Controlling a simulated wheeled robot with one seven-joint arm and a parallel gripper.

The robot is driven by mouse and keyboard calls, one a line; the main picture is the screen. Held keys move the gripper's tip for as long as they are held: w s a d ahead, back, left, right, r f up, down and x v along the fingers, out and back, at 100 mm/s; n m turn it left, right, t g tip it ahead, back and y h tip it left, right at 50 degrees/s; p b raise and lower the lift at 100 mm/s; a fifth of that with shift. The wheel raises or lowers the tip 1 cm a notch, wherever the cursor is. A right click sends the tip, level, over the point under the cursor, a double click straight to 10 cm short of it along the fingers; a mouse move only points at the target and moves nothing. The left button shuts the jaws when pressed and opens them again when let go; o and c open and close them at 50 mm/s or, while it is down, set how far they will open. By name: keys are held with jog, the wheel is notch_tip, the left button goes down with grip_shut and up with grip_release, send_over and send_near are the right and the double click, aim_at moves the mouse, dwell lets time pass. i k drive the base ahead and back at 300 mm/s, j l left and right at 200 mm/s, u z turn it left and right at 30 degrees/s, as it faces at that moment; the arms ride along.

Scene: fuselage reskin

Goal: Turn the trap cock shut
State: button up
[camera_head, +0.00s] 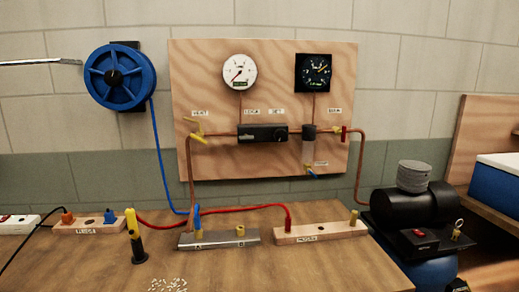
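My gripper is not in view.
A yellow lever (199,138) and a red lever (344,131) sit on the copper pipe. Red hose (250,208) crosses the bench among wooden blocks. A black compressor (410,208) stands at right, a blue reel (120,75) at left. The front bench is mostly clear.

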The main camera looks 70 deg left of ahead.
aim_at(310, 171)
jog(key=u, duration=2.2)
jog(key=i+j+z, duration=0.15)
jog(key=j, duration=0.2)
jog(key=j+z, duration=0.15)
jog(key=j, duration=0.2)
